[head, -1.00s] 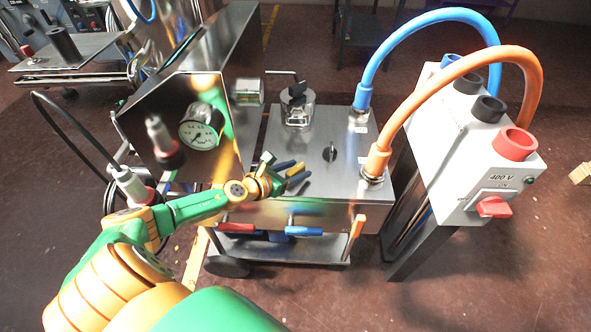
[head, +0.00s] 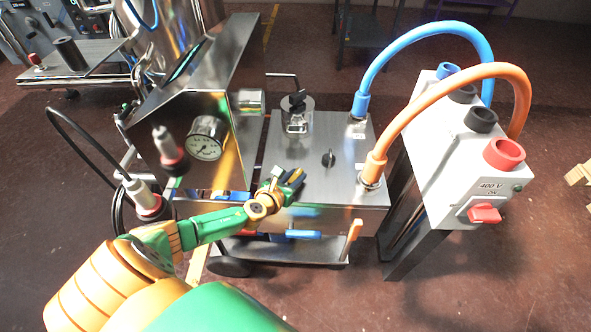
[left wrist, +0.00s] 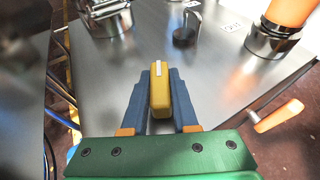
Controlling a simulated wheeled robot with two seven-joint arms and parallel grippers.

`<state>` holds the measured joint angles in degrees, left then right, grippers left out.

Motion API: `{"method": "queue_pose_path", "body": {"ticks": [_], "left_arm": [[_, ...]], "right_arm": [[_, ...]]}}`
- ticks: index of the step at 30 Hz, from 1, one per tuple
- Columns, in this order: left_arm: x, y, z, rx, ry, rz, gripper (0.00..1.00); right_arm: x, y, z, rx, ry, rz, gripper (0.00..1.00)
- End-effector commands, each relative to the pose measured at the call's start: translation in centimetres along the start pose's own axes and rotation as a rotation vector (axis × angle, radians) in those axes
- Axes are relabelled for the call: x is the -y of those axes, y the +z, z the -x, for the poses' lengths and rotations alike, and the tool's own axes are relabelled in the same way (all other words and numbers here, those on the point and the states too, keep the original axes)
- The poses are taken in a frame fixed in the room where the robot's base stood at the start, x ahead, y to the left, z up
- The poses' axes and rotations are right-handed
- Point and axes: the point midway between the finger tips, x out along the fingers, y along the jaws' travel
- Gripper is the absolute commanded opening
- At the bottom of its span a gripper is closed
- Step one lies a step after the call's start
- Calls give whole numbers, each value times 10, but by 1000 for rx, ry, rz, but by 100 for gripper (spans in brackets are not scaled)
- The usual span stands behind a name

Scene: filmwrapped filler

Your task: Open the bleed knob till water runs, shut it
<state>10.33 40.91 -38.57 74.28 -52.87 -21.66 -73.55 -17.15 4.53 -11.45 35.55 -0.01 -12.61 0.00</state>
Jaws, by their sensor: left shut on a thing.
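A yellow knob (left wrist: 161,88) with a white mark on its top stands between the two blue fingers of my left gripper (left wrist: 164,78) in the left wrist view. The fingers are shut on its sides. I see no running water. The knob's base and any outlet are hidden. My right gripper is not in view.
A black knob (head: 328,159) is on the lid. Orange (head: 372,165) and blue (head: 361,100) hoses arch to the white 400 V box (head: 440,185) with its red switch (head: 484,213). A pressure gauge (head: 205,138) is left. Blue (head: 304,235) and orange (head: 351,238) handles sit below.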

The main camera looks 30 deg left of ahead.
Motion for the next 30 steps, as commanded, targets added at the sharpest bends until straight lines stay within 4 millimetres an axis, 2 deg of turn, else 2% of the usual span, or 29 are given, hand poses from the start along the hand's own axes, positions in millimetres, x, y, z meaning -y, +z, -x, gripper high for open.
{"method": "queue_pose_path", "body": {"ticks": [1, 4, 14, 23, 30], "left_arm": [[2, 6, 3, -2, 37, 22, 0], [2, 5, 2, -1, 126, 58, 0], [2, 0, -1, 0, 416, 176, 0], [2, -4, -3, 2, 679, 285, 0], [1, -6, -4, 2, 874, 367, 0]], "right_arm": [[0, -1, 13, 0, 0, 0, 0], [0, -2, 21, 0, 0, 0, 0], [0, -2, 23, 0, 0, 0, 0], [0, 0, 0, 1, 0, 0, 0], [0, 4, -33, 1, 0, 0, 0]]}}
